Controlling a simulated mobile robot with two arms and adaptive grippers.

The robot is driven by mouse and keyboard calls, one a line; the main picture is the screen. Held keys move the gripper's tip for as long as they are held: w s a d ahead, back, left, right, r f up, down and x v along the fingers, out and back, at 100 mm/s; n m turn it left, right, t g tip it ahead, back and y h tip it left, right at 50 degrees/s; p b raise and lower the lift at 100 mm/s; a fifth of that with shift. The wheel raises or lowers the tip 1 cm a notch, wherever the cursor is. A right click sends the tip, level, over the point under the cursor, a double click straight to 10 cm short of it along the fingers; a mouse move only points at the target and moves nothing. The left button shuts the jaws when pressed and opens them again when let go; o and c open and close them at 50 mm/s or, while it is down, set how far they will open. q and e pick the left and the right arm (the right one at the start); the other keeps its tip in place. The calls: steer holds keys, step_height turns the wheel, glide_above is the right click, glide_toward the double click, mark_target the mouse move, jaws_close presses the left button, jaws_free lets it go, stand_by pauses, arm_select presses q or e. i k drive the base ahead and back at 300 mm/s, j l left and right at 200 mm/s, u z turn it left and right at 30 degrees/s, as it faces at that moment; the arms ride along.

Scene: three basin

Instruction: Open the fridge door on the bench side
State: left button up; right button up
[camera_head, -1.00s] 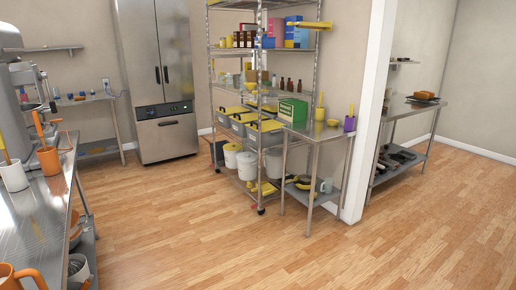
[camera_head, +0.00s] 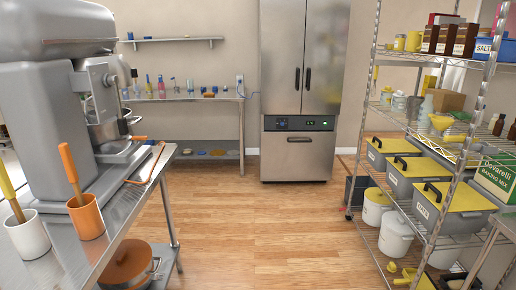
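The stainless steel fridge (camera_head: 300,100) stands against the back wall, a little right of centre in the head view. Its two tall upper doors look shut, with dark vertical handles side by side at the middle seam. The left upper door (camera_head: 279,55) is on the side of the steel bench (camera_head: 190,96) by the back wall. Below the doors are a dark control panel with a small green display and a lower front with a dark horizontal handle. Neither of my grippers shows in the view.
A counter (camera_head: 110,235) with a large mixer (camera_head: 60,110) and utensil pots stands at the left. A wire shelf rack (camera_head: 455,150) with lidded bins stands at the right. Clear wooden floor (camera_head: 255,225) runs between them up to the fridge.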

mark_target(283, 24)
steer(key=i, duration=2.5)
steer(key=i+z, duration=0.15)
steer(key=i, duration=0.45)
steer(key=i+j+z, duration=0.15)
steer(key=i, duration=0.45)
steer(key=i+j+z, duration=0.15)
steer(key=i, duration=0.4)
steer(key=j, duration=0.1)
